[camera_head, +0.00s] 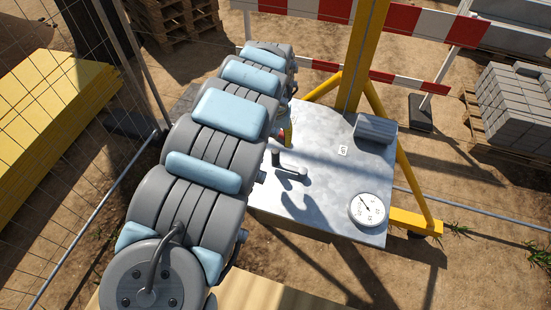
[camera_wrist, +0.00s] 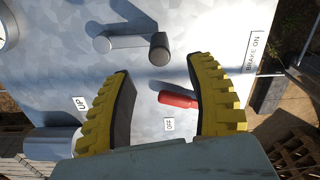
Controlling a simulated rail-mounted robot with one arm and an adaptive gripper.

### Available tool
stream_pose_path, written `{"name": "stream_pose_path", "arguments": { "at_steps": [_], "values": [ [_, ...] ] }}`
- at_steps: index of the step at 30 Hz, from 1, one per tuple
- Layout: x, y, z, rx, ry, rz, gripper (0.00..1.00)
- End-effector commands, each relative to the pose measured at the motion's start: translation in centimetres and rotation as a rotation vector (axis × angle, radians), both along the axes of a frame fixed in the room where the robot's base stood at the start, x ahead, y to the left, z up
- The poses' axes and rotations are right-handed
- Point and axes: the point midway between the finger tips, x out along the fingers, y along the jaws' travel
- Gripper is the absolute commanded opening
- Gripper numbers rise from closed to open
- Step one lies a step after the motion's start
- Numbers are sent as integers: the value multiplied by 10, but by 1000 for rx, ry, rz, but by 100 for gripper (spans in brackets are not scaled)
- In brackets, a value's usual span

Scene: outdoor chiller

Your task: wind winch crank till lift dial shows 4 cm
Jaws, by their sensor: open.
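The winch crank (camera_head: 289,172) is a grey arm with a dark upright knob, on a metal plate (camera_head: 318,200). In the wrist view the crank (camera_wrist: 130,42) lies just beyond my fingertips, apart from them. The round white lift dial (camera_head: 367,209) is at the plate's front right; its reading is too small to tell. Its edge (camera_wrist: 5,30) shows in the wrist view. My gripper (camera_wrist: 160,68) is open, with yellow ribbed fingers. A red handle (camera_wrist: 178,100) shows between the fingers, apparently not gripped. My arm mostly hides the gripper in the head view.
Labels read "UP" (camera_wrist: 81,103), "OFF" (camera_wrist: 169,124) and "BRAKE ON" (camera_wrist: 252,50). A grey cylinder (camera_head: 375,128) sits at the plate's right rear, near a yellow mast (camera_head: 362,60). Wire fencing (camera_head: 60,150) stands left. The plate between crank and dial is clear.

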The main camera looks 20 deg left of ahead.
Motion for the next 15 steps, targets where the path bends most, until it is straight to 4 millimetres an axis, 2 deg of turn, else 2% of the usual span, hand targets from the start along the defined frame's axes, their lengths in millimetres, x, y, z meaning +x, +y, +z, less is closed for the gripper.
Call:
{"name": "stream_pose_path", "arguments": {
  "at_steps": [15],
  "values": [
    [0,-1,-47,-3,0,-2,56]
  ]
}}
